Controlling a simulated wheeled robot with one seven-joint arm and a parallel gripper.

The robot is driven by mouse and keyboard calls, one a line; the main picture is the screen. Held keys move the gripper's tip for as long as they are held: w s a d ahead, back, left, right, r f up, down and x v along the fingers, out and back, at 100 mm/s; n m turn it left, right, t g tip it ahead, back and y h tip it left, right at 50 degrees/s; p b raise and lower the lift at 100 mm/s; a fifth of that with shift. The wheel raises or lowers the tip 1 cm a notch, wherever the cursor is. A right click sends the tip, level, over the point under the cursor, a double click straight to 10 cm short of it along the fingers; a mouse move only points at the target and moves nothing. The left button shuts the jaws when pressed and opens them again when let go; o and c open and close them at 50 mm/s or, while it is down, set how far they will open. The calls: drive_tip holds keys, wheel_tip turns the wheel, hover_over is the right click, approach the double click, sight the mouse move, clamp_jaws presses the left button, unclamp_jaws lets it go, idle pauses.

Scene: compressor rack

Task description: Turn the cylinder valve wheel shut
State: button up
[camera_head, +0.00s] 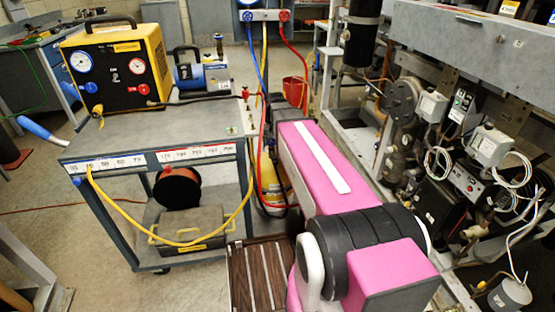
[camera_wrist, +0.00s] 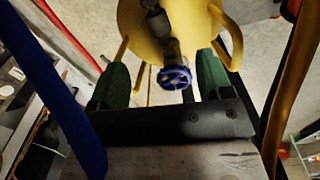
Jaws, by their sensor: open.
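The blue valve wheel (camera_wrist: 174,77) shows in the wrist view, on a dark valve stem below a yellow cylinder (camera_wrist: 190,20) with a yellow collar handle. My gripper (camera_wrist: 162,68) is open, with one green finger on each side of the wheel. There is a visible gap between the wheel and each finger, and I cannot tell the depth between them. In the head view part of the yellow cylinder (camera_head: 268,182) shows between the cart and my pink arm. My gripper and the wheel are hidden there.
A blue hose (camera_wrist: 55,85) and a yellow hose (camera_wrist: 296,80) pass close beside my gripper. In the head view a cart (camera_head: 150,150) with a yellow-black machine (camera_head: 118,66) stands left. The compressor rack (camera_head: 455,70) with pipes and wiring stands close on the right.

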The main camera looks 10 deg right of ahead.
sight(272, 141)
drive_tip(key=w+r+m, duration=0.1)
drive_tip(key=w+r, duration=0.5)
wheel_tip(272, 141, down, 9)
drive_tip(key=n, duration=0.6)
drive_tip(key=shift+n, duration=0.3)
drive_tip(key=n, duration=0.5)
drive_tip(key=shift+n, duration=0.3)
drive_tip(key=n, duration=0.8)
drive_tip(key=shift+n, duration=0.4)
drive_tip(key=c, duration=0.7)
